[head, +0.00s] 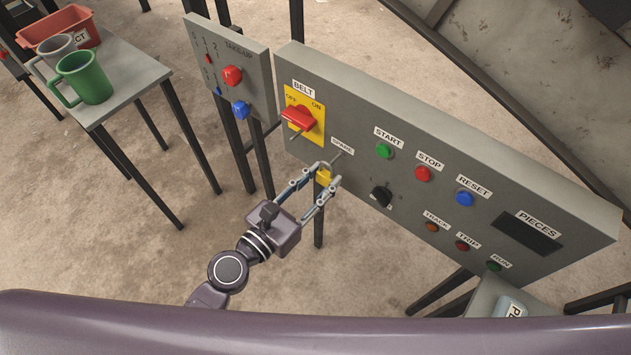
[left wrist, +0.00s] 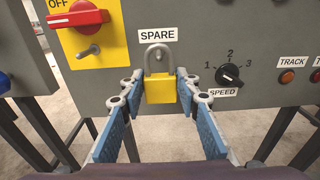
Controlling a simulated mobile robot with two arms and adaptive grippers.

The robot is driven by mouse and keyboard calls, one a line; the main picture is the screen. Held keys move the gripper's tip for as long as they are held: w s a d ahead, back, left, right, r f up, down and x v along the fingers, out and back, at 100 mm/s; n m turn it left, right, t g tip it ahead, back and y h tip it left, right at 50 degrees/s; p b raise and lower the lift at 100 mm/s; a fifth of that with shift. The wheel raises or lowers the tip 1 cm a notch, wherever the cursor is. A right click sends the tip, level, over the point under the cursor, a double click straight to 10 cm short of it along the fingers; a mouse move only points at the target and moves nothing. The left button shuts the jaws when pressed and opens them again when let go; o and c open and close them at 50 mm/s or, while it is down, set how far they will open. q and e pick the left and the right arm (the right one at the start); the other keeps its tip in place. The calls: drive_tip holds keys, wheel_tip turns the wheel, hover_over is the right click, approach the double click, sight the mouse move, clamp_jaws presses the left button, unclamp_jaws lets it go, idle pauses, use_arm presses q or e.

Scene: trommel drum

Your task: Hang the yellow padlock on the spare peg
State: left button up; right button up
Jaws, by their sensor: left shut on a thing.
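The yellow padlock (head: 323,178) is between the fingertips of my left gripper (head: 327,175), which is shut on its body. In the left wrist view the padlock (left wrist: 161,88) hangs upright with its grey shackle up, just under the SPARE label (left wrist: 158,35). The spare peg (head: 338,158) sticks out from the panel under that label in the head view, close above the padlock. My right gripper is in neither view.
The grey control panel (head: 480,209) carries the red BELT switch (head: 299,118) on a yellow plate with another peg, left of the padlock. A black speed knob (left wrist: 230,76) is to the right. A side table (head: 150,78) with mugs and a red bin stands at the left.

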use_arm(q)
drive_tip(key=shift+x, duration=0.85)
drive_tip(key=shift+w+d+f, duration=0.35)
drive_tip(key=shift+w, duration=0.15)
drive_tip(key=o, duration=1.3)
drive_tip(key=v, duration=1.2)
drive_tip(key=shift+f, duration=0.1)
